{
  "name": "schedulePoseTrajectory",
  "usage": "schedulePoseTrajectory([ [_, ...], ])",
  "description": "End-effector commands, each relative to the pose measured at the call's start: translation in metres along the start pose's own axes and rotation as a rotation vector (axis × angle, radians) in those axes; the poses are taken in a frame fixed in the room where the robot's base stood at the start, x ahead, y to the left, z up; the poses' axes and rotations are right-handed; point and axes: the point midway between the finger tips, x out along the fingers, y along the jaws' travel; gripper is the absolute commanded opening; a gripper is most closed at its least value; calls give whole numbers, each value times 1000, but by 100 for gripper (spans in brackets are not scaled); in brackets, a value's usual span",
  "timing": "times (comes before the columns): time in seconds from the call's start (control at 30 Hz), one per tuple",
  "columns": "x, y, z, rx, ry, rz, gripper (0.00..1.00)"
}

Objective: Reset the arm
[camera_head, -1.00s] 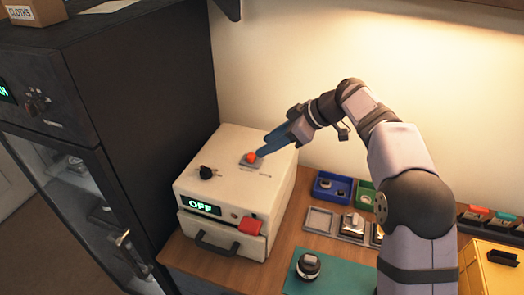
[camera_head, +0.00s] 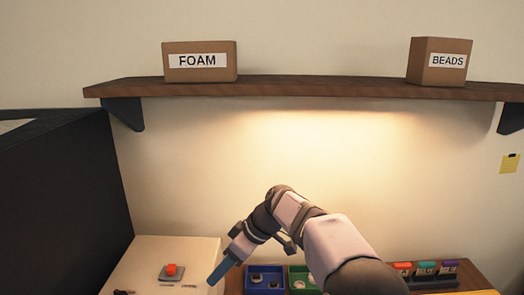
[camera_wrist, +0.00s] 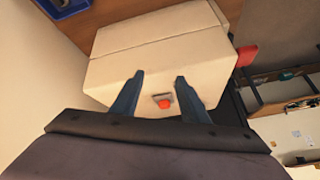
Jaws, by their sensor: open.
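My gripper (camera_head: 218,272) hangs at the end of my bent arm, fingers pointing down and left, just right of the white machine's red button (camera_head: 172,267). In the wrist view, my two blue fingers (camera_wrist: 154,92) are spread apart with nothing between them. The white machine (camera_wrist: 150,48) lies beyond them, and its red button (camera_wrist: 165,103) shows between the fingers, nearer their bases. The fingers look apart from the machine. The machine's front is out of the head view.
A dark cabinet (camera_head: 60,200) stands at the left. A shelf (camera_head: 320,88) above carries a FOAM box (camera_head: 200,62) and a BEADS box (camera_head: 440,62). A blue bin (camera_head: 264,281) and green bin (camera_head: 302,280) sit behind my arm. The wall between shelf and arm is clear.

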Motion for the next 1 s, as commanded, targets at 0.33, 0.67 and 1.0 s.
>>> schedulePoseTrajectory([
  [0.33,-28,-25,182,601,-243,222,41],
  [0.67,-41,-89,320,1000,-366,424,41],
  [1.0,-42,-117,363,1122,-392,492,41],
])
